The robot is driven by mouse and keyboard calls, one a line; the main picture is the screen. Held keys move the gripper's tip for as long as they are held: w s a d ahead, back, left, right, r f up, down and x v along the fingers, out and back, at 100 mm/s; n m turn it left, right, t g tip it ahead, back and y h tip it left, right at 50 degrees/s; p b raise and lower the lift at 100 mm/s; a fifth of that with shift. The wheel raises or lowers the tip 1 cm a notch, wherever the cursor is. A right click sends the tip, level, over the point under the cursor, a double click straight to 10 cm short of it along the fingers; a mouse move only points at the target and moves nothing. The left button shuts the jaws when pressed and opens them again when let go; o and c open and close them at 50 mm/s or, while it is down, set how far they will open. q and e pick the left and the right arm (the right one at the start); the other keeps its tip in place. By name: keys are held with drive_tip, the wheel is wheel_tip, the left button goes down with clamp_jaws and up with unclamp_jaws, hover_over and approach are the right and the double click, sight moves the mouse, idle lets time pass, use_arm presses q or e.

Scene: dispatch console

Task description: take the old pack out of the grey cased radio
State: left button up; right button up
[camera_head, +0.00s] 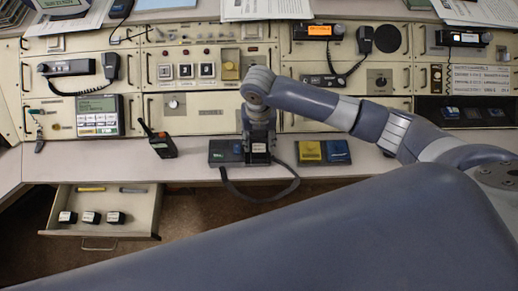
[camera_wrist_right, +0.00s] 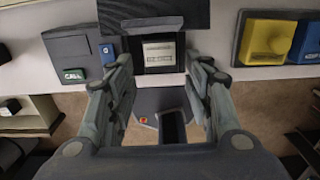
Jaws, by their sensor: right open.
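The grey cased radio (camera_head: 224,151) lies on the desk ledge, with a dark loop of strap hanging over the front edge. In the right wrist view its dark grey body (camera_wrist_right: 72,52) has a green CALL button and a blue button. The old pack, a dark block with a white label (camera_head: 259,148), sits at its right end and also shows in the wrist view (camera_wrist_right: 160,56). My right gripper (camera_head: 258,138) is above it, pointing down. Its open fingers (camera_wrist_right: 160,72) stand either side of the pack; I cannot tell whether they touch it. My left gripper is out of view.
A yellow unit (camera_head: 309,151) and a blue unit (camera_head: 337,151) lie close on the right. A handheld radio (camera_head: 161,145) stands on the left. An open drawer (camera_head: 85,236) below holds three small labelled blocks. The console face rises behind.

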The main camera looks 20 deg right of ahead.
sight(259, 150)
drive_tip(key=shift+f+p, duration=0.85)
drive_tip(key=shift+f, duration=2.1)
drive_tip(key=c, duration=0.9)
